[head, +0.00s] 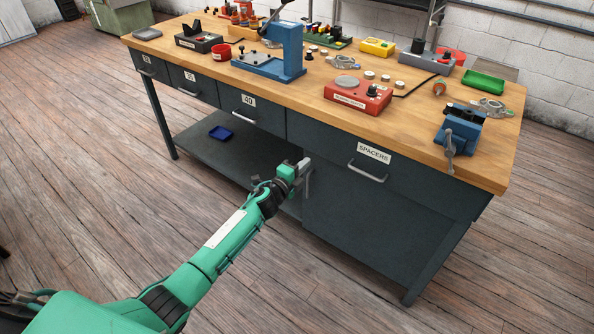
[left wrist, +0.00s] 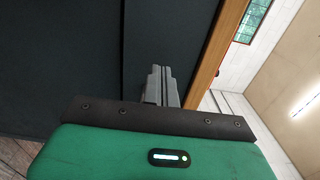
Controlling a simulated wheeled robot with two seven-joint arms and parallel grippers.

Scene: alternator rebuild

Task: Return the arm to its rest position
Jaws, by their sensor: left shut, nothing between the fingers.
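My left arm is green and reaches from the lower left of the head view toward the front of the workbench. My left gripper (head: 307,172) is in front of the dark bench cabinet, below the drawer row and left of the SPACERS drawer (head: 340,150). Its fingers are together with nothing between them. In the left wrist view the closed fingers (left wrist: 160,80) point at the dark bench front, beside the wooden top's edge. I cannot tell the exact gap to the bench. My right gripper is not in view.
The workbench (head: 300,85) has a wooden top with a blue press (head: 285,50), a red heater box (head: 357,97), a blue vise (head: 460,128) and a green tray (head: 483,82). A blue tray (head: 220,133) lies on the lower shelf. Wooden floor (head: 90,200) is clear at left.

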